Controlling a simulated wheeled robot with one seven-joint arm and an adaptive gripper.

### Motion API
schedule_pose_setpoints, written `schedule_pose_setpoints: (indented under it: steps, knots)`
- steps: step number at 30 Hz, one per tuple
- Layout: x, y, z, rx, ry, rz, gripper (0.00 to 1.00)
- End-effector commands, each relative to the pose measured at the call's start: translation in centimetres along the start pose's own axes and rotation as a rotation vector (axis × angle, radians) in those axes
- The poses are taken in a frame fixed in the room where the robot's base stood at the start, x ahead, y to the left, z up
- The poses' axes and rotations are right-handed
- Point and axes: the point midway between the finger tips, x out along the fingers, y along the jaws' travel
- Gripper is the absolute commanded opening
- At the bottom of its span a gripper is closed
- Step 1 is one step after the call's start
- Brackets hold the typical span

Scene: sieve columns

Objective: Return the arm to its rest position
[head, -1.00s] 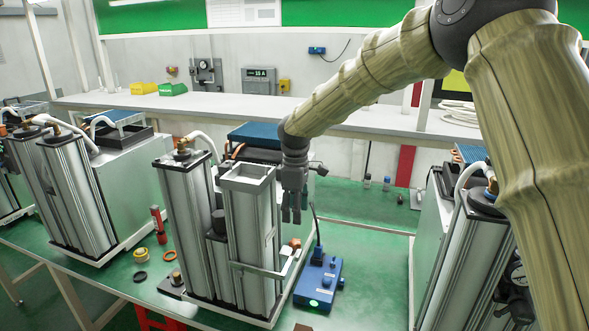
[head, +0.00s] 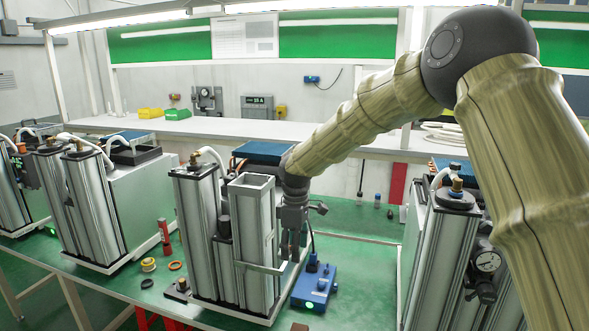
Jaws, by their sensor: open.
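My gripper (head: 293,246) is at the end of my arm, which reaches in from the right. It points down, open and empty, just right of the open-topped square metal column (head: 252,230) of the middle sieve unit. It hangs above and a little left of a blue box device (head: 315,284) with a green light. In the picture the fingers overlap the unit's right side; I cannot tell whether they touch anything. A taller column (head: 200,225) with a black cap stands at the left of the same unit.
Similar column units stand at the left (head: 95,205) and right (head: 440,255) on the green table (head: 350,225). A red tool (head: 164,238), a yellow ring (head: 149,264) and an orange ring (head: 176,265) lie left of the middle unit. A white shelf (head: 225,127) runs behind.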

Motion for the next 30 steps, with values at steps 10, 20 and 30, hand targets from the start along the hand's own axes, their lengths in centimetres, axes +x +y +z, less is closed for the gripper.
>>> schedule_pose_setpoints:
  steps: [10, 20, 30]
  knots:
    - [8.6, -1.7, 1.9, 0.097, 0.03, -0.033, 0.54]
    - [23.6, -6.9, 6.8, 0.315, 0.077, -0.085, 0.54]
    - [38.6, -16.6, 14.9, 0.63, 0.098, -0.122, 0.54]
